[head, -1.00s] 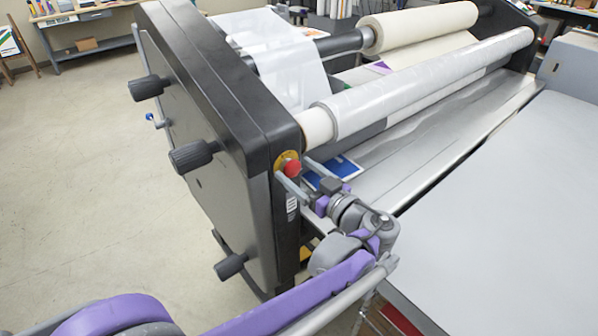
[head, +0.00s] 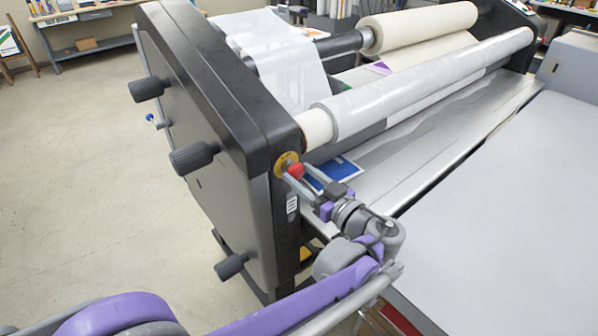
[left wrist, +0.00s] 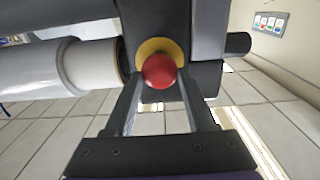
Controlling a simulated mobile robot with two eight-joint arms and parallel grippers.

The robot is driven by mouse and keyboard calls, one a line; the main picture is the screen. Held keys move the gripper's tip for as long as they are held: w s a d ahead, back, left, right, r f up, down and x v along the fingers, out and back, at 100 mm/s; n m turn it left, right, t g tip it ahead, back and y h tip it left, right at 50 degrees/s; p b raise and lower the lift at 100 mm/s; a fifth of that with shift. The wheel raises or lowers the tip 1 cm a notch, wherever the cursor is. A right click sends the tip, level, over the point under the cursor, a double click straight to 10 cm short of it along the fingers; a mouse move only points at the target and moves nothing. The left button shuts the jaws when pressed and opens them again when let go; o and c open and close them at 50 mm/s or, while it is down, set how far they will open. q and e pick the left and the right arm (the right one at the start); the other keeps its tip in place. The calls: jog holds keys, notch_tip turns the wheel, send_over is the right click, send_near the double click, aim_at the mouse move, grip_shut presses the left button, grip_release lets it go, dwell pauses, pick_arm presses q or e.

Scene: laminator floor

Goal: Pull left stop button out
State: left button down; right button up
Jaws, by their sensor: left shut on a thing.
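The left stop button (head: 295,171) is a red round cap on a yellow disc (head: 284,160), on the inner front edge of the laminator's black left side housing. The button shows also in the left wrist view (left wrist: 159,71), in front of its yellow disc (left wrist: 152,46). My left gripper (head: 297,174) is shut on the red cap, with one finger on each side. In the left wrist view the two grey fingers (left wrist: 160,82) reach up to the cap's sides. My right gripper is not in view.
Rollers with clear film (head: 420,85) run right from the side housing (head: 215,110). Black knobs (head: 195,156) stick out on its outer face. A blue printed sheet (head: 335,172) lies behind my gripper. A grey table (head: 510,210) fills the right; open floor (head: 80,200) lies left.

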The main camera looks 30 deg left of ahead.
pick_arm(q)
jog(key=shift+f, duration=0.1)
jog(key=shift+c, duration=1.2)
grip_release()
jog(key=shift+d, duration=0.15)
jog(key=b+v, duration=0.1)
jog(key=v, duration=0.9)
jog(key=shift+s+d, duration=0.15)
jog(key=shift+d, duration=0.25)
